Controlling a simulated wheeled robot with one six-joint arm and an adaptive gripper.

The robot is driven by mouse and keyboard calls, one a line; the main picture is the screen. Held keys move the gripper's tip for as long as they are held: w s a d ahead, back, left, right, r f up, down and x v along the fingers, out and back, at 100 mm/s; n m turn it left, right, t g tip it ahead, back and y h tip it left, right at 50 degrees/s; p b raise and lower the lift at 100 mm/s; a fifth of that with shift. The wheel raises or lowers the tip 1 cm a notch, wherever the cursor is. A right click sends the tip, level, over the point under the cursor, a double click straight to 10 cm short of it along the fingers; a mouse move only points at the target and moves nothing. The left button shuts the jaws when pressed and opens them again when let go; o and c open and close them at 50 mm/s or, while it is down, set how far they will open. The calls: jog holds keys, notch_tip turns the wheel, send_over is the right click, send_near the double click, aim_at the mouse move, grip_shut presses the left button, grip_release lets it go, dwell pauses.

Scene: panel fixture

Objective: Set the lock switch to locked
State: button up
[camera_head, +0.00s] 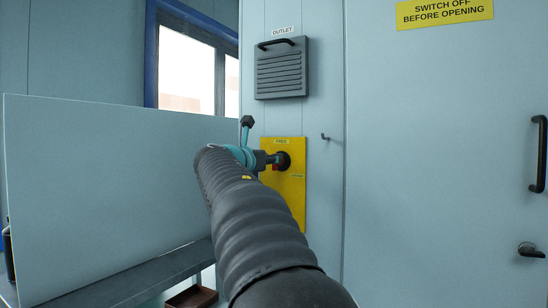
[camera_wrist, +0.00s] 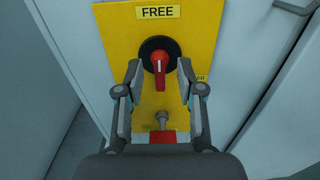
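The lock switch is a red handle (camera_wrist: 160,66) on a black round base (camera_wrist: 151,44), mounted on a yellow panel (camera_wrist: 118,32). A FREE label (camera_wrist: 158,12) sits above it. The handle's thick end points down in the wrist view. A second label (camera_wrist: 201,78) at the right is partly hidden by a finger; only its last letters show. My gripper (camera_wrist: 159,70) is open, with one finger on each side of the handle and gaps visible between. In the head view the black base (camera_head: 284,160) shows right beside my gripper (camera_head: 268,160).
A louvred outlet (camera_head: 281,68) is above, a small hook (camera_head: 325,137) to the right. A door with a black handle (camera_head: 539,153) stands far right. A large board (camera_head: 110,190) fills the left.

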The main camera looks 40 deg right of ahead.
jog(key=shift+x, duration=1.55)
grip_shut()
jog(key=shift+a, duration=0.15)
